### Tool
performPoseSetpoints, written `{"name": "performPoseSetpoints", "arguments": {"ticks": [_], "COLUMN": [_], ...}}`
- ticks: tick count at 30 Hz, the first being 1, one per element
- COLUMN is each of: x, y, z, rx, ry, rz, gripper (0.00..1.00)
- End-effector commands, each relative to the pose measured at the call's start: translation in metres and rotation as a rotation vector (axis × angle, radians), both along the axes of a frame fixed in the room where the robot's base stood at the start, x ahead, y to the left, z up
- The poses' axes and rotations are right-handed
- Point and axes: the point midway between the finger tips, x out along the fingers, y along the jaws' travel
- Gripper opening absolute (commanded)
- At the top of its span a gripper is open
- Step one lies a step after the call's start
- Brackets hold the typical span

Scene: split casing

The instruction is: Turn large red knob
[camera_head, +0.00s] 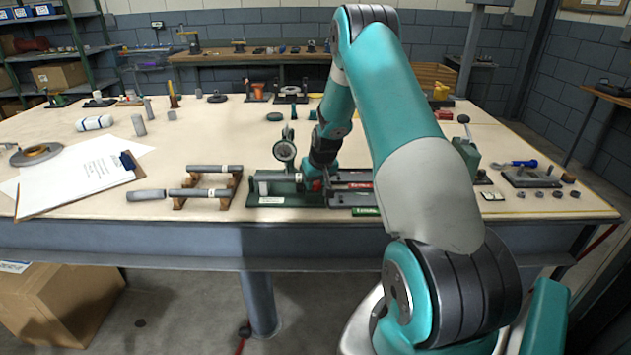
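A green bench device (286,199) with a round dial gauge (285,151) stands near the front edge of the table, left of my arm. A small red part (316,186), which looks like the red knob, shows at the right end of this device. My gripper (314,176) points down right at this red part, and its dark body hides some of the device. The fingers are too small and dark to tell whether they are open or shut, or whether they touch the red part.
Dark rails with red and green labels (363,211) lie just right of my gripper. Grey bars on a wooden rack (205,193) and a clipboard (82,177) lie to the left. A green lever press (467,150) stands right of my arm.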

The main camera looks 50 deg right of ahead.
Motion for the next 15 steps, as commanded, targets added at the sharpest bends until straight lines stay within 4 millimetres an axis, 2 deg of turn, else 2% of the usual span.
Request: {"name": "performPoseSetpoints", "arguments": {"ticks": [8,15], "x": [0.0001,0.0005], "y": [0.0004,0.0011], "z": [-0.0003,-0.0009], "rx": [0.000,-0.001], "ry": [0.001,0.000], "rz": [-0.034,-0.166], "gripper": [0.15,0.15]}}
